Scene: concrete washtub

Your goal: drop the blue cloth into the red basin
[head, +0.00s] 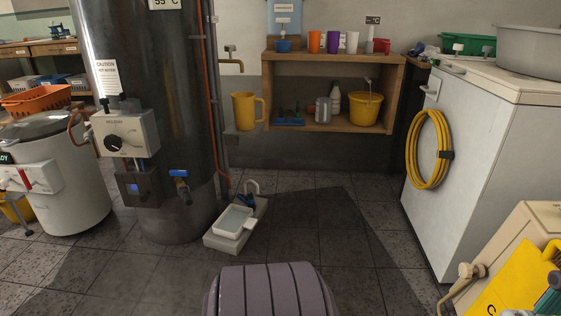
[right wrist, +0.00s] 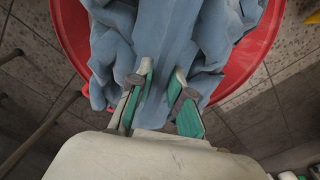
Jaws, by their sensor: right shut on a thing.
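In the right wrist view the blue-grey cloth (right wrist: 165,28) hangs in bunched folds from my right gripper (right wrist: 160,88). The green-padded fingers are shut on a strip of it. Behind and around the cloth is the round red basin (right wrist: 262,45), with its rim showing at left and right. The cloth covers most of the basin's middle. I cannot tell whether its lower folds touch the basin's inside. Neither gripper, the held cloth nor the red basin shows in the head view.
In the head view a wooden shelf (head: 325,129) holds cups and a yellow bucket (head: 365,108). A metal water heater (head: 165,60) stands at left. A white chest (head: 462,115) with a yellow hose (head: 413,150) stands at right. Tiled floor (head: 330,215) lies open between.

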